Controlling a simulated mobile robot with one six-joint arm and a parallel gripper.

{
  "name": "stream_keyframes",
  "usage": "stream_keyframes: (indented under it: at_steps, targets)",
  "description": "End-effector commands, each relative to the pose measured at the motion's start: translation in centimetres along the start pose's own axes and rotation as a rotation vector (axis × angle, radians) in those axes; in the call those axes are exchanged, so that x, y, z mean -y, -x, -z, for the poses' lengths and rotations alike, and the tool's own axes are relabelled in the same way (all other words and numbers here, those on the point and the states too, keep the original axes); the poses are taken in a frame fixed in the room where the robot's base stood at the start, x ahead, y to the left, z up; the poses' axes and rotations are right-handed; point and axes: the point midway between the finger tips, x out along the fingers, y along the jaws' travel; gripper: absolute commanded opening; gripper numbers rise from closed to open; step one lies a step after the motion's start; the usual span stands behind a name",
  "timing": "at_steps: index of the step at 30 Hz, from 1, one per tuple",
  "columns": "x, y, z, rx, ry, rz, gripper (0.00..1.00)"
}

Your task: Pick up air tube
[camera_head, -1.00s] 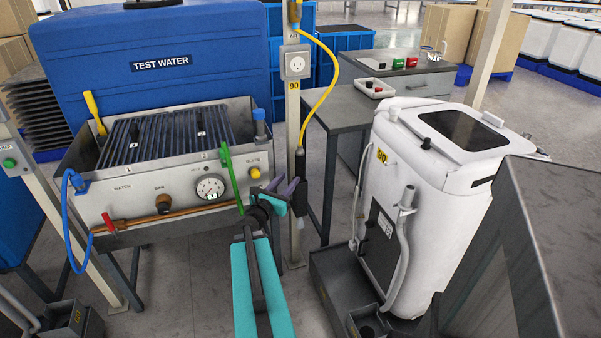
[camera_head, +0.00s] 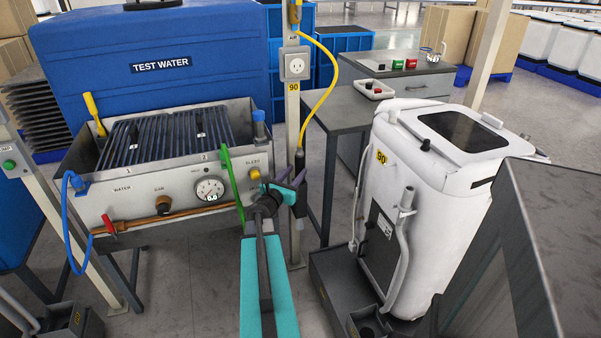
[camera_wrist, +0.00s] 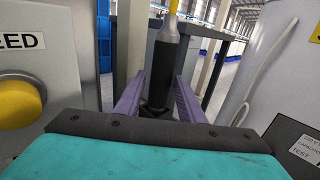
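A black cylindrical handle (camera_head: 301,180) hangs upright on a yellow line (camera_head: 328,88) beside the grey post. My gripper (camera_head: 286,184) has purple fingers and is close to the handle, just right of the bench. In the wrist view the open fingers (camera_wrist: 162,88) point at the black handle (camera_wrist: 163,68), one on each side of it. A gap between them shows, and contact is not clear. The lower end of the handle is partly hidden.
The steel test bench (camera_head: 130,199) with gauge and yellow knob (camera_head: 255,174) is close on the left. The post (camera_head: 293,115) with an outlet stands beside the handle. A white machine (camera_head: 430,215) stands right. A grey table (camera_head: 345,105) is behind.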

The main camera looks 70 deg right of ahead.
Motion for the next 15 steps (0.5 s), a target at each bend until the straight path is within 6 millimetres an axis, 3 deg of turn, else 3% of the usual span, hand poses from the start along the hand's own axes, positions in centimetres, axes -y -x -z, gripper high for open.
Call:
stream_keyframes:
  at_steps: [6,15]
  targets:
    - [0.0,-1.9,0.0,0.000,0.000,0.000,0.36]
    - [0.0,-2.1,0.0,0.000,0.000,-0.001,0.36]
